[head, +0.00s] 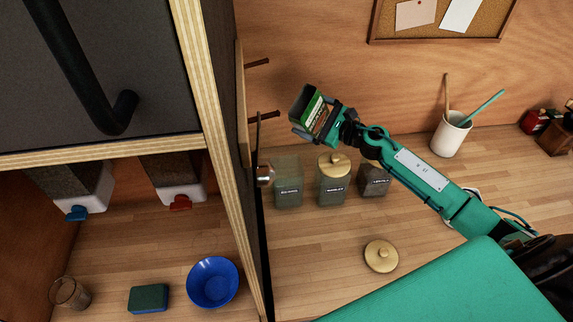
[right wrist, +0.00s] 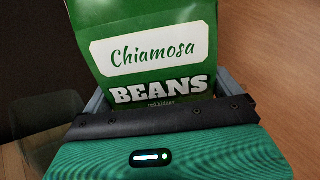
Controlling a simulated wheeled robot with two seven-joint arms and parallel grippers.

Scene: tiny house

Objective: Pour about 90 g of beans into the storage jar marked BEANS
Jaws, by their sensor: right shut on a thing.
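My right gripper (head: 318,122) is shut on a green bag of beans (head: 312,112) and holds it tilted, above and behind the row of jars. In the right wrist view the bag (right wrist: 152,50) reads "Chiamosa BEANS" between the fingers. The left jar (head: 289,188) has no lid on it; its label seems to read BEANS but is small. The middle jar (head: 332,186) has a gold lid (head: 334,163). The right jar (head: 374,181) is partly behind my arm. A loose gold lid (head: 381,256) lies on the counter. The bag's contents are hidden. My left gripper is not in view.
A tall cabinet side panel (head: 215,120) stands just left of the jars. Wall pegs (head: 263,115) stick out above them. A white utensil crock (head: 451,135) stands right. A blue bowl (head: 213,283), sponge (head: 148,298) and glass (head: 70,293) are left of the panel.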

